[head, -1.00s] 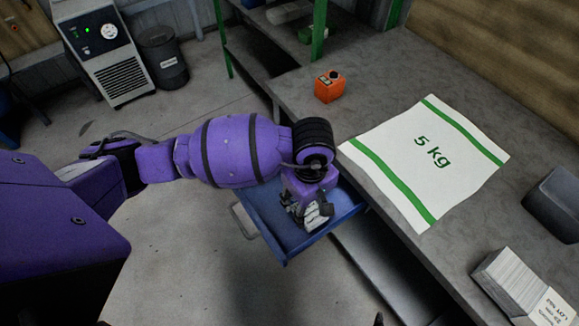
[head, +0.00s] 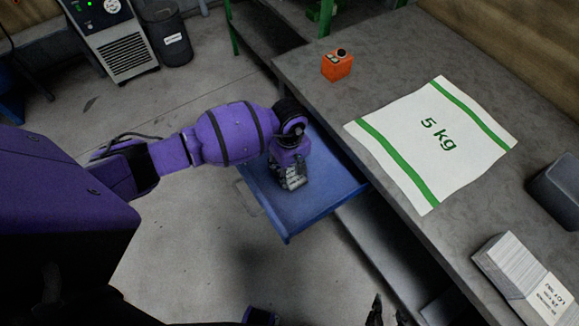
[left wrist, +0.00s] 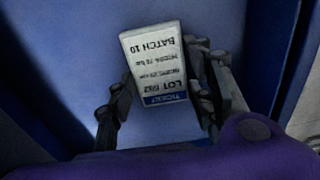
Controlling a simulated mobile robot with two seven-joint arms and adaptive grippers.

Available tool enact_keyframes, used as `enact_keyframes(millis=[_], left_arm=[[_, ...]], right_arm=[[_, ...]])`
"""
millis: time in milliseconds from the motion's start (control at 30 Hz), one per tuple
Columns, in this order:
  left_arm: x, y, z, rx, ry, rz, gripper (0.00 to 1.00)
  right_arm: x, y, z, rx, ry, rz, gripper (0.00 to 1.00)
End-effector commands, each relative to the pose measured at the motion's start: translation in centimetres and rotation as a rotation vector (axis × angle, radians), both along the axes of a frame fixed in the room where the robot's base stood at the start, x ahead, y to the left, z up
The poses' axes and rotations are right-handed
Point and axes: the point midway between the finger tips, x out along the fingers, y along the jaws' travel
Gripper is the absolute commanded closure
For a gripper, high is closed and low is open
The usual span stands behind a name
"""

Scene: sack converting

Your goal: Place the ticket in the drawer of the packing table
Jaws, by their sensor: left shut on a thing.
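The ticket (left wrist: 158,62) is a small white card with a blue band and printed "LOT" and "BATCH 10" text, upside down in the left wrist view. My left gripper (head: 291,184) is shut on it, with fingers on both sides of the card. In the head view, the gripper points down over the open blue drawer (head: 318,204) of the packing table (head: 398,72). The drawer's blue surface (left wrist: 75,50) lies behind the ticket in the left wrist view. I cannot tell whether the ticket touches the drawer floor. Dark fingertips of my right gripper (head: 387,312) show at the bottom edge, mostly cut off.
On the tabletop are an orange device (head: 337,66), a flat white "5 kg" sack (head: 405,150), a stack of white printed sheets (head: 510,262) and a dark bin (head: 560,190). A grey machine (head: 118,42) and a dark drum (head: 166,35) stand at the back left.

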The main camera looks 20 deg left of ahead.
Motion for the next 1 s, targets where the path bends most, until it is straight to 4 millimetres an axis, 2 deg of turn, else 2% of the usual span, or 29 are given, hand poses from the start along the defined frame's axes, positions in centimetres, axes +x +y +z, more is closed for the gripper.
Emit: enact_keyframes(millis=[367,400,500,833,1000], left_arm=[[0.1,0.0,-0.5,0.0,-0.001,0.0,0.79],[0.1,0.0,-0.4,0.0,-0.002,0.0,0.47],[0.1,0.0,-0.3,0.0,-0.002,0.0,0.34],[0.1,0.0,-0.1,0.0,-0.004,0.0,0.33],[0.3,0.0,1.6,0.0,-0.009,-0.003,0.33]], right_arm=[[0.3,0.1,-0.2,0.0,-0.004,0.003,0.6],[0.4,0.1,0.0,0.0,-0.006,0.003,0.6],[0.6,0.1,0.0,0.001,-0.01,0.004,0.6],[1.0,0.2,0.1,0.002,-0.014,0.003,0.6],[0.8,0.2,0.4,0.002,-0.014,0.001,0.6]])
